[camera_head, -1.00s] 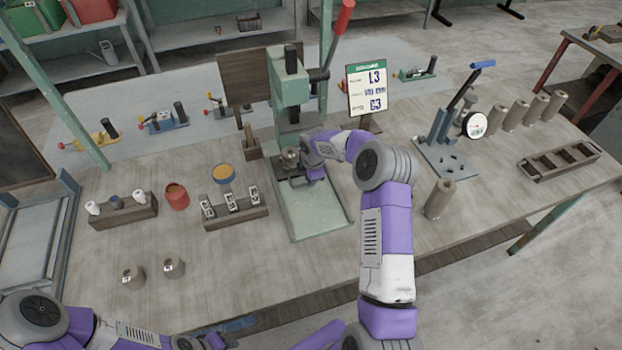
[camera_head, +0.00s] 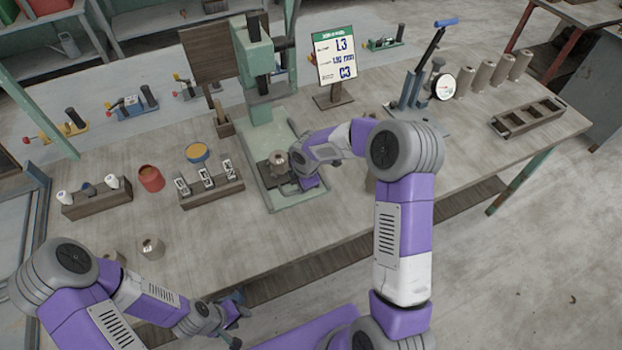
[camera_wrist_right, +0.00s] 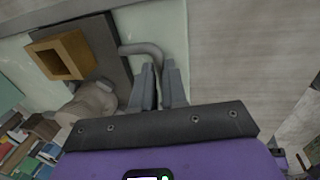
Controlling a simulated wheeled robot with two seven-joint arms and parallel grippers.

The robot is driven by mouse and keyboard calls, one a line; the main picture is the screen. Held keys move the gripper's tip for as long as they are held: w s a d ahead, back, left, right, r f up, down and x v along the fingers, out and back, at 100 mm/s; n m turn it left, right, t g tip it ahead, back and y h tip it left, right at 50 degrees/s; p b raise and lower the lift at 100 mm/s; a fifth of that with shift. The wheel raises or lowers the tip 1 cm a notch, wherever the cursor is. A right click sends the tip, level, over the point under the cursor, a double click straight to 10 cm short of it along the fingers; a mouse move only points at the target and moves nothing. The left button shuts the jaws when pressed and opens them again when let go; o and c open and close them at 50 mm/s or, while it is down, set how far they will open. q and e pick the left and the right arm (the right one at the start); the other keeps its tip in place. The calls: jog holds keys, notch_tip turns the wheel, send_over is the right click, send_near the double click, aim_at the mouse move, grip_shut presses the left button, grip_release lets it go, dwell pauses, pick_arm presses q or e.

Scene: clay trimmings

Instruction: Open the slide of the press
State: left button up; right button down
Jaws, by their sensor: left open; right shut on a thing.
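The green press (camera_head: 262,75) stands on the bench, with its pale green base (camera_head: 304,193) extending toward me. The dark plate also shows in the right wrist view, with a bent grey handle (camera_wrist_right: 143,50). My right gripper (camera_wrist_right: 160,82) is shut on this handle; in the head view its wrist partly hides the grip. My left gripper (camera_head: 235,312) is open and empty near the bench's front edge.
A rack with labelled pieces (camera_head: 213,193), a red cup (camera_head: 151,178) and a rack with white-topped pieces (camera_head: 97,203) stand left of the press. A sign (camera_head: 335,58) and a blue-handled lever device (camera_head: 420,75) stand right. The bench before the press is clear.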

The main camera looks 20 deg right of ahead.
jog(key=shift+s, duration=0.15)
jog(key=c, duration=1.2)
grip_release()
jog(key=shift+o, duration=0.2)
jog(key=shift+r, duration=0.1)
notch_tip(320, 180, up, 7)
jog(key=s+p, duration=0.1)
jog(key=shift+s+r, duration=0.15)
jog(key=shift+s, duration=0.05)
